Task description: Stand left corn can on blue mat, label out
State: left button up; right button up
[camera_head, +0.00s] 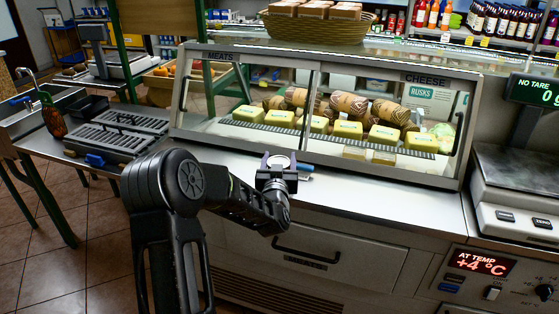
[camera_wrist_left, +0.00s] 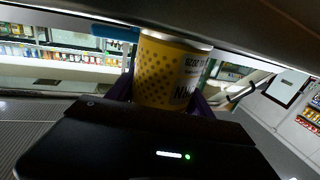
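My left gripper (camera_head: 278,168) is at the front of the glass display case, over the steel counter ledge. Its fingers are on both sides of a yellow can with dark dots (camera_wrist_left: 168,70), whose printed label faces right in the left wrist view. In the head view only the can's pale round top (camera_head: 279,160) shows between the fingers. A small blue strip (camera_head: 304,167), perhaps the edge of the blue mat, shows just right of the gripper; a blue edge (camera_wrist_left: 113,32) is beside the can in the wrist view. Whether the can touches it is unclear. My right gripper is out of view.
The glass case (camera_head: 318,110) with cheeses and sausages stands right behind the gripper. The steel ledge (camera_head: 385,190) to the right is clear. A scale (camera_head: 515,190) stands at far right, and black slatted trays (camera_head: 118,135) are at left. A drawer handle (camera_head: 312,256) projects below the ledge.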

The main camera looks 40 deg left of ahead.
pick_arm(q)
jog(key=o, duration=0.4)
jog(key=shift+r, duration=0.2)
jog(key=b+v, duration=0.1)
jog(key=v, duration=1.1)
jog(key=shift+o, duration=0.3)
